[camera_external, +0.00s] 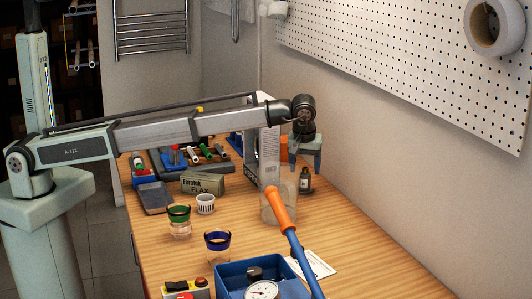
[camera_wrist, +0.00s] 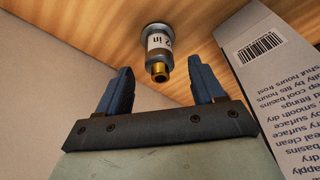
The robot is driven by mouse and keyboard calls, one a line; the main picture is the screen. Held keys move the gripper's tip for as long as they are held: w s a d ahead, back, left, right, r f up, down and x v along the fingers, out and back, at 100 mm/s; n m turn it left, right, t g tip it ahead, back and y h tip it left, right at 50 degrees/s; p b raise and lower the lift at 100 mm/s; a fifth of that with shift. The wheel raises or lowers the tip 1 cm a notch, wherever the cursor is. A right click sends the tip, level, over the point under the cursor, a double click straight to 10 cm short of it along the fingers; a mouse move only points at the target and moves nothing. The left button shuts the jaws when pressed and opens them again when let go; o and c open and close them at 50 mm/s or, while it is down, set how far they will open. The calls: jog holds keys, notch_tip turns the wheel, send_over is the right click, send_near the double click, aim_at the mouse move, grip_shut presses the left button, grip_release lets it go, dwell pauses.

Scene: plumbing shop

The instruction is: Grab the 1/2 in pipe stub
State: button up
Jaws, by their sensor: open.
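My gripper (camera_wrist: 160,66) is open and empty, its two blue fingers apart. In the external view my gripper (camera_external: 305,160) hangs fingers down over the far right part of the bench. A small upright cylinder with a white label and a brass-coloured tip (camera_wrist: 159,46) stands on the wood, seen between and beyond the fingertips. It seems to be the small dark labelled piece (camera_external: 305,181) just below my gripper. Its label is too small to read, so I cannot tell whether it is the 1/2 in pipe stub.
A tall white printed box (camera_wrist: 264,60) stands close beside the right finger; it also shows in the external view (camera_external: 268,150). A clear jar (camera_external: 272,213), a flux box (camera_external: 202,183), small cups and a blue tray (camera_external: 232,271) are nearby. The wall (camera_external: 370,150) is right.

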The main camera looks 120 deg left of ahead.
aim_at(305, 172)
jog(key=x, duration=0.5)
jog(key=shift+f, duration=0.2)
jog(key=shift+c, duration=0.2)
grip_shut()
